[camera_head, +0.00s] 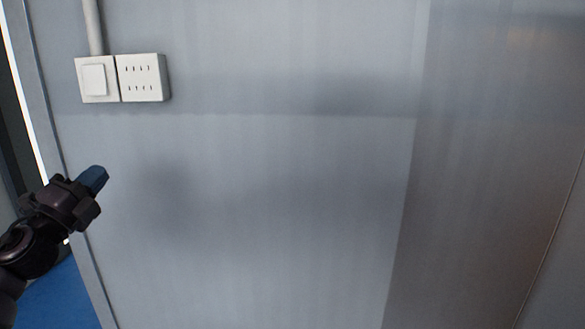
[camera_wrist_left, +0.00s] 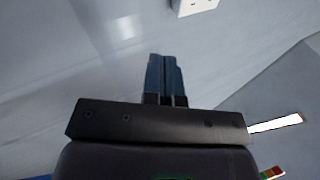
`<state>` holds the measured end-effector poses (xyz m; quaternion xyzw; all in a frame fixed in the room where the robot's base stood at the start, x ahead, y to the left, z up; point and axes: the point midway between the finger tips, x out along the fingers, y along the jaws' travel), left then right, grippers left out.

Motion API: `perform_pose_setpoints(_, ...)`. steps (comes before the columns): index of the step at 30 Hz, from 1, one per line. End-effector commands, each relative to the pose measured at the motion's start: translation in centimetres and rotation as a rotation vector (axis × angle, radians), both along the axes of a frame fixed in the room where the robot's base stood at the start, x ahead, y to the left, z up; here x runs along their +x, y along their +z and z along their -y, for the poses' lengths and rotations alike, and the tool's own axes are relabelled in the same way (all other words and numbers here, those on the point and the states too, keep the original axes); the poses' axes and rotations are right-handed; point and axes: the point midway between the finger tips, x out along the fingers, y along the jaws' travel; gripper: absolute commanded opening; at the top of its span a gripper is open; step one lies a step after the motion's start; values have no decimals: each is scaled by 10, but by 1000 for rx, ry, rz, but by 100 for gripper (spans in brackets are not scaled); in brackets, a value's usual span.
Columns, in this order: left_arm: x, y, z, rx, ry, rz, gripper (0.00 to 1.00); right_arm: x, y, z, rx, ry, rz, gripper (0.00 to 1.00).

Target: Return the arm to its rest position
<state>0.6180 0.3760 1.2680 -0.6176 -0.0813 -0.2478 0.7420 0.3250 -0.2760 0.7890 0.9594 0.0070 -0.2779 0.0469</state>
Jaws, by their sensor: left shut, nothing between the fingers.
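My left gripper (camera_head: 93,180) comes in from the left in the head view, with its blue fingers pointing up and to the right. It is in front of the grey wall panel, below the switch plate and apart from it. In the left wrist view the fingers of my left gripper (camera_wrist_left: 165,75) lie together with nothing between them. My right gripper is not in view.
A white switch plate (camera_head: 95,79) and a socket plate (camera_head: 142,78) sit on the grey wall (camera_head: 280,200), under a vertical conduit (camera_head: 93,28). A blue floor (camera_head: 55,300) shows at lower left, beside the wall's edge. No loose objects stand before the wall.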

Motion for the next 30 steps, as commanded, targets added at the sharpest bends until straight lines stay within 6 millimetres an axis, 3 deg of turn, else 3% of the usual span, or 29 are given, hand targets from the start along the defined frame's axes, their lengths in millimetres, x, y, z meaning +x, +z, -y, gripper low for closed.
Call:
perform_pose_setpoints(1, -2, -37, 0, -137, -14, -86, 0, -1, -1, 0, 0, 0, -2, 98)
perform_pose_setpoints(8, -30, -175, 7, -667, -24, -414, 0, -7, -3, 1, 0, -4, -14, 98)
perform_pose_setpoints(14, -80, -285, 29, -1050, 17, -655, 0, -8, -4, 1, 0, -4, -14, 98)
perform_pose_setpoints(18, -129, -353, 53, -1283, 66, -795, 0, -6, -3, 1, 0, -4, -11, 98)
perform_pose_setpoints(24, -210, -427, 88, -1536, 164, -920, 0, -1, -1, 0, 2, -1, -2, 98)
perform_pose_setpoints(30, -272, -468, 102, -1649, 277, -970, 0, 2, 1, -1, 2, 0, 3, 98)
